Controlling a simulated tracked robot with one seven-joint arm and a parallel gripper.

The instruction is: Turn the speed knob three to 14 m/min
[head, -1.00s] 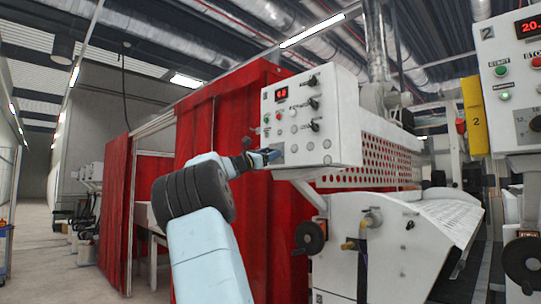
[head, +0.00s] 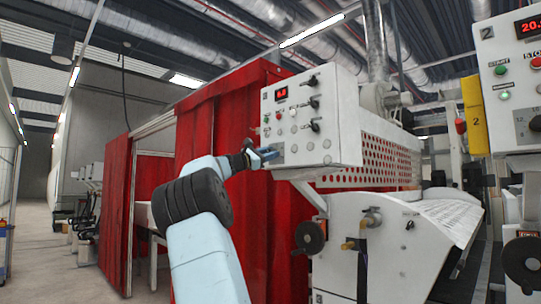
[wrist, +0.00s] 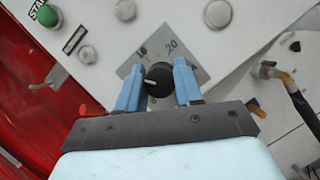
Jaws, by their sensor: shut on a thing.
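The speed knob (wrist: 158,80) is black with a white pointer mark, on a grey dial plate (wrist: 139,54) whose marks include a 20 at the upper right. In the wrist view the pointer lies toward the left. My gripper (wrist: 158,72) has its blue fingers on both sides of the knob, shut on it. In the head view my gripper (head: 266,154) is at the lower left of the white control panel (head: 345,115) and hides the knob. A red-lit display (head: 281,94) is at the panel's upper left; its digits are too small to read surely.
Several other buttons and black switches (head: 314,126) sit on the panel close by. A green start button (wrist: 47,15) shows in the wrist view. Red curtains (head: 220,120) hang behind my arm. Another panel marked 2 (head: 510,75) stands at the right.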

